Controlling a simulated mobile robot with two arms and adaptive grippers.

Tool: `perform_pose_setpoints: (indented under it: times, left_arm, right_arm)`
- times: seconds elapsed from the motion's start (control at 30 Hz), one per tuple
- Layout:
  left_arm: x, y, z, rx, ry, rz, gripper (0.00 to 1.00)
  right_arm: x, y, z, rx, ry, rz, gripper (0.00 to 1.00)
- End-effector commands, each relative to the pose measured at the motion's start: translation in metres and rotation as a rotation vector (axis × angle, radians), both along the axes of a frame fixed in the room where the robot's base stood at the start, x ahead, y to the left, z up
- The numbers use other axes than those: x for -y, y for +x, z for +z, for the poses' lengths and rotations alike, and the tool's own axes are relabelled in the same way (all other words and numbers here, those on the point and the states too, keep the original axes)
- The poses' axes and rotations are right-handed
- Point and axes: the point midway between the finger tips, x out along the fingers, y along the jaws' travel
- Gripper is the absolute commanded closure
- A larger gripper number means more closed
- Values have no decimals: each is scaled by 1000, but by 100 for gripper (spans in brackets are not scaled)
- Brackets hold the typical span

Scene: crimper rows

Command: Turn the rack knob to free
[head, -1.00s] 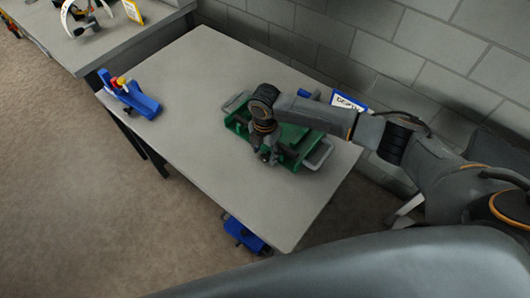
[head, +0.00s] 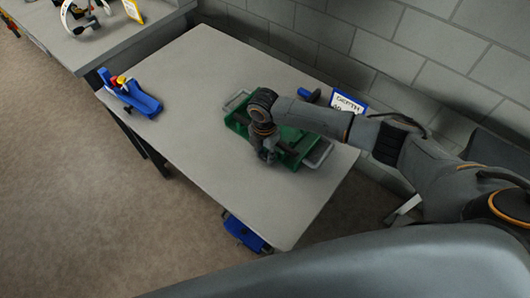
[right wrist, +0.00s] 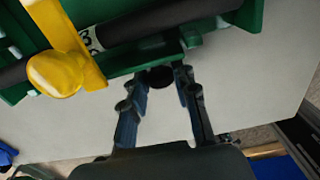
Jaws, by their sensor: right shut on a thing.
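The green rack (head: 306,153) lies on the grey table, partly hidden under my right arm. My right gripper (head: 266,157) is over the rack's near side in the head view. In the right wrist view my right gripper (right wrist: 163,78) has its fingertips on both sides of a small round black knob (right wrist: 160,77), at the edge of the green frame (right wrist: 150,62). It is shut on this knob. A yellow part with a rounded end (right wrist: 55,73) and a dark bar (right wrist: 165,20) show beside it. I cannot read the knob's setting. My left gripper is out of view.
A blue holder with red and yellow pieces (head: 140,100) stands at the table's left end. A sign reading DEPTH (head: 347,102) stands behind the rack by the block wall. A blue object (head: 244,233) is below the near edge. The table's front is clear.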

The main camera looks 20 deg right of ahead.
Motion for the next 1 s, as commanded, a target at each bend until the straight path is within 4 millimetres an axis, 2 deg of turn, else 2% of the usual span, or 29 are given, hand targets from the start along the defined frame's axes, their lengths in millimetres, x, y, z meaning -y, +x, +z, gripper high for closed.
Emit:
perform_pose_setpoints:
  times: [0.37, 0.8, 1.0]
  left_arm:
    - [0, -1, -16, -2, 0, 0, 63]
    - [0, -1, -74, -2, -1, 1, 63]
    - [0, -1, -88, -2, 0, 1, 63]
  right_arm:
    - [-3, 5, -3, -160, -107, -2, 100]
    - [-6, 8, -8, -413, -274, -2, 100]
    - [-6, 8, -6, -478, -317, -1, 100]
